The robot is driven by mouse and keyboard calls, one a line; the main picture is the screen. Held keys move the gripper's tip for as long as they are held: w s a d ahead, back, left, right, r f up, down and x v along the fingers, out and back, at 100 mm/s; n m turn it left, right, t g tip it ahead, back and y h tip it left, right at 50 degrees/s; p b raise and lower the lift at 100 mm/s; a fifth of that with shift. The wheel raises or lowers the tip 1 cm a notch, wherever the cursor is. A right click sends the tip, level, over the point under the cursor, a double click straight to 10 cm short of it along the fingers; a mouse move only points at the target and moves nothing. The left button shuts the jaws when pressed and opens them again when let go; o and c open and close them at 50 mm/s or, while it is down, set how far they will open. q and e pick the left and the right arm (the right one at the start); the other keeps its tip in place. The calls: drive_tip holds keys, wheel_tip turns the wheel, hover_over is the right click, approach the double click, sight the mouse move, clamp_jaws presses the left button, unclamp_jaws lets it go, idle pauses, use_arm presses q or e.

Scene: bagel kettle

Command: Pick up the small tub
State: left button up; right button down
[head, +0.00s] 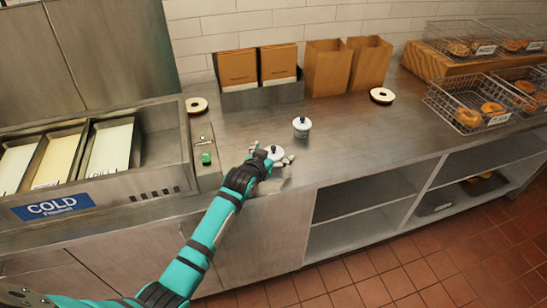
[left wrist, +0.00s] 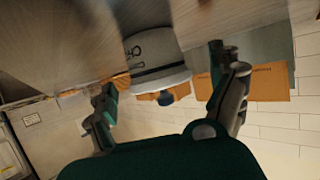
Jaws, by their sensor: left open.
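A small white tub (head: 275,152) with a dark-knobbed lid stands near the counter's front edge. My left gripper (head: 272,156) is at it, with its fingers spread to either side. In the left wrist view the tub (left wrist: 157,55) appears upside down, its lid rim and blue knob toward the palm. The open fingers of the left gripper (left wrist: 164,72) are on both sides of it, and gaps show between them and the tub. A second similar small tub (head: 302,126) stands just behind and to the right. My right gripper is not in view.
Brown bags (head: 348,66) and a box holder (head: 258,97) stand along the back wall. Bagel halves lie at left (head: 196,105) and right (head: 382,95). A cold well (head: 160,140) is at left; wire baskets (head: 470,103) at right. Counter right of the tubs is clear.

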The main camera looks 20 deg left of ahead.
use_arm(q)
drive_tip(key=shift+w+f, duration=0.25)
drive_tip(key=shift+w, duration=0.25)
drive_tip(key=shift+c, duration=0.4)
drive_tip(key=c, duration=1.3)
drive_tip(key=shift+o, duration=0.2)
drive_tip(key=shift+r, duration=0.1)
